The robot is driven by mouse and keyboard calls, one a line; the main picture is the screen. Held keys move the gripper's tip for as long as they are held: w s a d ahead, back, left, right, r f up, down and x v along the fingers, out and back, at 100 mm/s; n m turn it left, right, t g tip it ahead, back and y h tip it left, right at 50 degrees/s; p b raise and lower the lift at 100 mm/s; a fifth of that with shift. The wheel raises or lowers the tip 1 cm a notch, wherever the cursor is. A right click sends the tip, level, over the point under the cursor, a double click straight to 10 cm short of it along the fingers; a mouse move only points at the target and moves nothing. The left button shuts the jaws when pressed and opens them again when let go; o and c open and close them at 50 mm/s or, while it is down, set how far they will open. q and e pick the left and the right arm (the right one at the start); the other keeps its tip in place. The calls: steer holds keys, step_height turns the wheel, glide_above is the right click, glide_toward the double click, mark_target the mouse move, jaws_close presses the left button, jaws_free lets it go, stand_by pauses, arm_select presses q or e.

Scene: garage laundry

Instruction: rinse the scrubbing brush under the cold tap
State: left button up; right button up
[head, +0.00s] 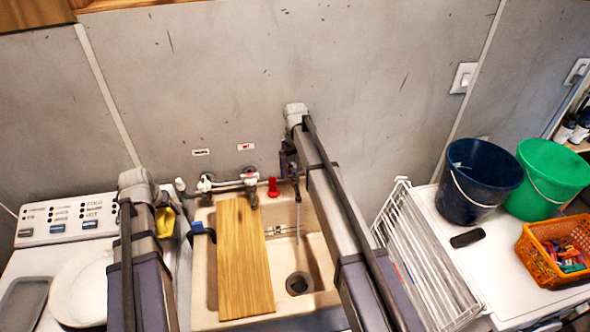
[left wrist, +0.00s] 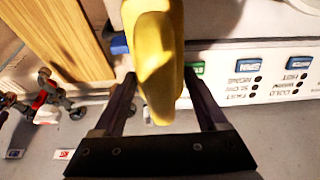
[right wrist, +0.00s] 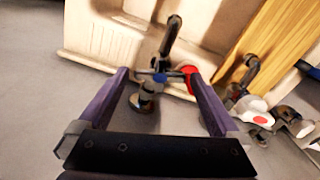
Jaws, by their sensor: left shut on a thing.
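My left gripper (left wrist: 160,78) is shut on a yellow thing (left wrist: 160,55), also visible in the head view (head: 165,221), at the sink's left side. Its shape is partly cut off, and I cannot tell surely that it is the scrubbing brush. My right gripper (right wrist: 157,74) is open, its fingers either side of a tap handle with a blue mark, the cold tap (right wrist: 147,100). Its spout reaches over the sink (head: 326,262). A thin pale streak (head: 298,222) below the spout may be water. A red-marked tap (right wrist: 258,119) stands beside it.
A wooden board (head: 240,265) covers the sink's left part; the drain side is uncovered. A blue thing (head: 200,229) sits on the left rim. A white rack (head: 425,262), dark blue bucket (head: 478,182), green bucket (head: 548,180) and orange basket (head: 540,262) are at right.

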mark_target(295, 171)
steer(key=c, duration=1.1)
steer(key=shift+m, duration=1.8)
steer(key=o, duration=1.2)
arm_select(q)
steer(key=shift+r, duration=0.1)
step_height(295, 171, up, 12)
steer(key=p, duration=1.2)
arm_select(e)
step_height(295, 171, up, 12)
